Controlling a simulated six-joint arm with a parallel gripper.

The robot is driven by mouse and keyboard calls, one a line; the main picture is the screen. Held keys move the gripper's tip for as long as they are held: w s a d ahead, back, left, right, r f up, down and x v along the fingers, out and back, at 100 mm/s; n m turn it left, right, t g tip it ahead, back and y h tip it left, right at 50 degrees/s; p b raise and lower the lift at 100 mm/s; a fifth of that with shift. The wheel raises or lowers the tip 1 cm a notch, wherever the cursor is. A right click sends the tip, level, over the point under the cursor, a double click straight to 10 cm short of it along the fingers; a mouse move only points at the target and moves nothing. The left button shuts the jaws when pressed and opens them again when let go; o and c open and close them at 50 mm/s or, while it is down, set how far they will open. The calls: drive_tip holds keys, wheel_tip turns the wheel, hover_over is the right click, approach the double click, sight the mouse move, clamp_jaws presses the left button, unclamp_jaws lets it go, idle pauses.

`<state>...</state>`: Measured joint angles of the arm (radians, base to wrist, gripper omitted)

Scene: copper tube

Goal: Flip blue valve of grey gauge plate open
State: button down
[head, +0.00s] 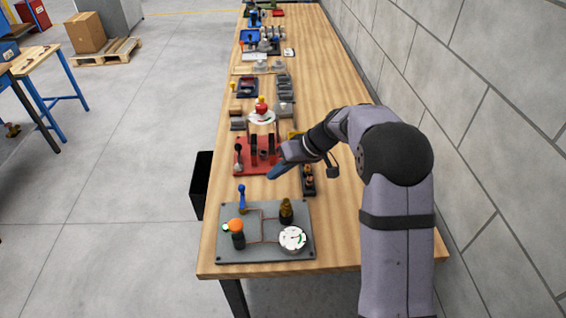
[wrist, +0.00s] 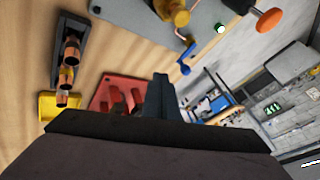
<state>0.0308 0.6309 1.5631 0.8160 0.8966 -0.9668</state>
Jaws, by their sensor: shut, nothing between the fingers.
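The grey gauge plate (head: 265,250) lies at the near end of the bench. It carries a white dial gauge (head: 292,238) at its near right. The blue valve (head: 241,196) stands at the plate's far left, its handle upright in the head view. In the wrist view the blue valve (wrist: 186,61) shows near the edge of the grey plate (wrist: 122,10). My gripper (head: 276,173) is shut and empty. It is beyond the plate, to the right of the blue valve and apart from it. Its fingers (wrist: 161,84) also show in the wrist view.
An orange-topped knob (head: 235,226) and a dark brass fitting (head: 286,210) stand on the plate with copper tubing. A red plate (head: 240,167) with levers lies just beyond. A dark holder with copper fittings (head: 308,181) is to the right. A wall borders the bench's right side.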

sight(242, 196)
drive_tip(key=p+x, duration=0.1)
drive_tip(key=x, duration=0.3)
drive_tip(key=shift+a+p, duration=0.25)
drive_tip(key=shift+p, duration=0.15)
drive_tip(key=a+p, duration=0.1)
drive_tip(key=s+a, duration=0.1)
drive_tip(key=shift+a+p, duration=0.35)
drive_tip(key=shift+a+f, duration=0.1)
drive_tip(key=shift+a, duration=0.3)
